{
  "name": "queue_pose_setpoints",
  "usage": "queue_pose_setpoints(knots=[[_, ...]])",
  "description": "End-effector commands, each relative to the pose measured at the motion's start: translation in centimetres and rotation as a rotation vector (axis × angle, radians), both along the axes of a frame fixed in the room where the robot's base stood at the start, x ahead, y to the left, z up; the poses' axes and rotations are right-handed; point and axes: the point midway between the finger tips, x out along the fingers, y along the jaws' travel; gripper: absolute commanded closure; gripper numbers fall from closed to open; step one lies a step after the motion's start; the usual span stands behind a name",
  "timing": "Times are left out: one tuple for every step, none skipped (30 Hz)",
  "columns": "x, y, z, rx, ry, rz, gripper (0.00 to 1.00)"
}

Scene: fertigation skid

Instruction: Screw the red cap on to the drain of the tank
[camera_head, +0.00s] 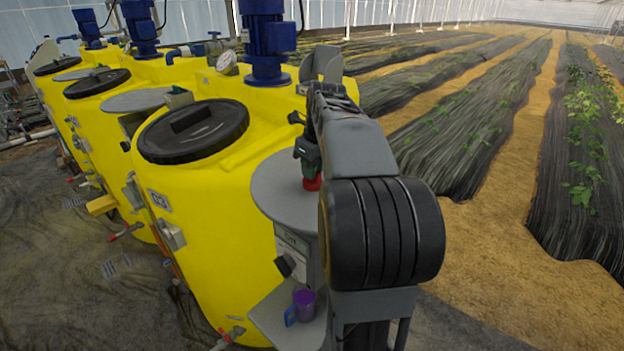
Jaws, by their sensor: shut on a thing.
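The red cap (312,183) shows just below my gripper (311,173), over the grey round shelf (277,195) on the side of the nearest yellow tank (205,235). My gripper points down and is shut on the red cap. I cannot tell whether the cap touches the shelf. My arm hides part of the shelf and the tank's right side. A small pipe fitting, which looks like the tank's drain (228,338), is low at the tank's front near the floor. Its open end is too small to make out.
A purple mug (304,303) stands on a lower grey shelf (268,318), near a blue item. A grey control box (292,255) sits between the shelves. More yellow tanks (110,140) stand to the left. The dark floor at left is mostly clear; planted beds lie to the right.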

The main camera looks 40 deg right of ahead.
Motion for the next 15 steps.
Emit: queue_pose_setpoints(knots=[[0.0,0.0,0.0,0.000,0.000,0.000,0.94],[0.0,0.0,0.0,0.000,0.000,0.000,0.97],[0.0,0.0,0.0,0.000,0.000,0.000,1.00],[0.0,0.0,0.0,0.000,0.000,0.000,1.00],[0.0,0.0,0.0,0.000,0.000,0.000,1.00],[0.0,0.0,0.0,0.000,0.000,0.000,1.00],[0.0,0.0,0.0,0.000,0.000,0.000,1.00],[0.0,0.0,0.0,0.000,0.000,0.000,1.00],[0.0,0.0,0.1,0.000,0.000,0.000,1.00],[0.0,0.0,0.2,0.000,0.000,0.000,1.00],[0.0,0.0,0.3,0.000,0.000,0.000,1.00],[0.0,0.0,0.4,0.000,0.000,0.000,1.00],[0.0,0.0,0.6,0.000,0.000,0.000,1.00],[0.0,0.0,0.8,0.000,0.000,0.000,1.00],[0.0,0.0,1.1,0.000,0.000,0.000,1.00]])
